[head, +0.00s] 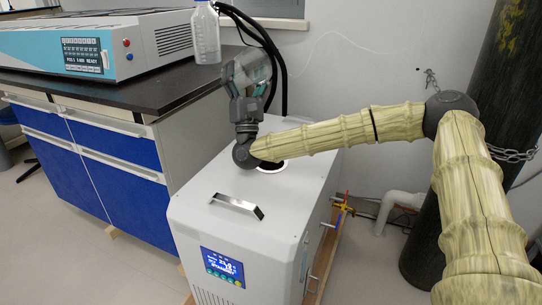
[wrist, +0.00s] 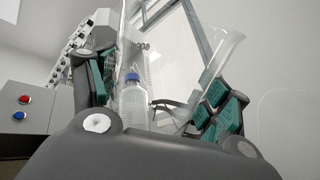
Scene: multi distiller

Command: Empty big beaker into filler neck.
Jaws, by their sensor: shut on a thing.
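My gripper (head: 248,72) is raised above the back of the white chiller unit (head: 250,215), near the bench corner. In the wrist view its green-padded fingers (wrist: 160,95) are shut on the big beaker (wrist: 226,50), a clear glass vessel. The beaker looks tilted, and its wall and printed marks show between and beyond the fingers. In the head view I cannot make out the beaker clearly. The filler neck (head: 268,171) is a dark round opening with a white rim in the chiller's top, partly covered by my arm. Any liquid in the beaker cannot be made out.
A dark-topped bench (head: 150,93) stands left of the chiller, with a clear plastic bottle (head: 206,38) at its back edge and a teal-white instrument (head: 100,45). Black hoses (head: 275,60) rise behind my gripper. A metal handle (head: 237,206) stands on the chiller's front top.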

